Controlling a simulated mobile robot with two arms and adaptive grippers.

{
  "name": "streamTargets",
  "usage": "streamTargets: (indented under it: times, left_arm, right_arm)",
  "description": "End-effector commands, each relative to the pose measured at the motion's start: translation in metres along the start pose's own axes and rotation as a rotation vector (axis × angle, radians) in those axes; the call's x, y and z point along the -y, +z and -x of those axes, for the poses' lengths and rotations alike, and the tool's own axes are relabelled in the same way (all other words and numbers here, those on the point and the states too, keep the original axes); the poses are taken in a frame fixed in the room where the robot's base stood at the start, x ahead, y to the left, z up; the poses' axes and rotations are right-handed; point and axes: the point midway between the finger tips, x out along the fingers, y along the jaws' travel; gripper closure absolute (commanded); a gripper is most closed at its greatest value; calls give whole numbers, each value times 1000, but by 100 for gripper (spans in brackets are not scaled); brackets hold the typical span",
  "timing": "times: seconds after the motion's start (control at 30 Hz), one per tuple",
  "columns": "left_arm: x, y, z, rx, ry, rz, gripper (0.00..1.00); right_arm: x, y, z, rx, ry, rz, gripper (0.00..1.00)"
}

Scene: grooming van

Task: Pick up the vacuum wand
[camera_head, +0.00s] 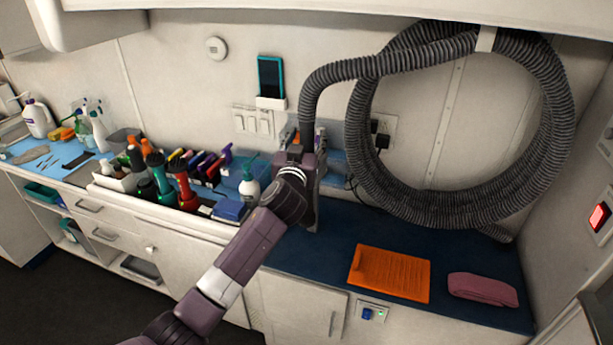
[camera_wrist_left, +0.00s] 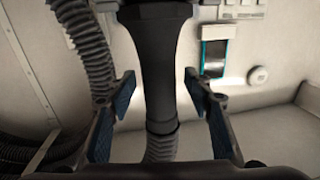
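The vacuum wand (camera_wrist_left: 163,65) is a dark tapered tube that stands between the fingers of my left gripper (camera_wrist_left: 160,88) in the left wrist view. The blue-padded fingers are spread on both sides of it, with a gap visible on each side. A ribbed grey hose (camera_wrist_left: 161,147) joins the wand's narrow end. In the head view, the hose (camera_head: 310,95) bends down to where my left arm ends, near the counter's back wall, and the gripper's wrist hides most of the wand. My right gripper is not in view.
A large hose coil (camera_head: 565,120) hangs on the wall to the right. An orange mat (camera_head: 390,274) and a folded pink towel (camera_head: 483,290) lie on the blue counter (camera_head: 330,248).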

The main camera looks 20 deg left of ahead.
Motion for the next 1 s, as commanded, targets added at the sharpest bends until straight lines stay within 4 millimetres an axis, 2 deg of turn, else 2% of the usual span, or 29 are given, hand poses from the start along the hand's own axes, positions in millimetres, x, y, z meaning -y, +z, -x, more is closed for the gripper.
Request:
streamTargets:
  times: [0.03,0.4,0.83,1.0]
  left_arm:
    - [0,0,0,0,0,0,61]
    - [0,0,0,1,0,1,100]
    - [0,-7,3,-7,1,2,100]
    - [1,-28,4,-10,0,2,100]
  right_arm:
    - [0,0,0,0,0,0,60]
    - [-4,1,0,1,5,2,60]
    - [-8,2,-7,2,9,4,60]
    - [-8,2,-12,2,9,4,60]
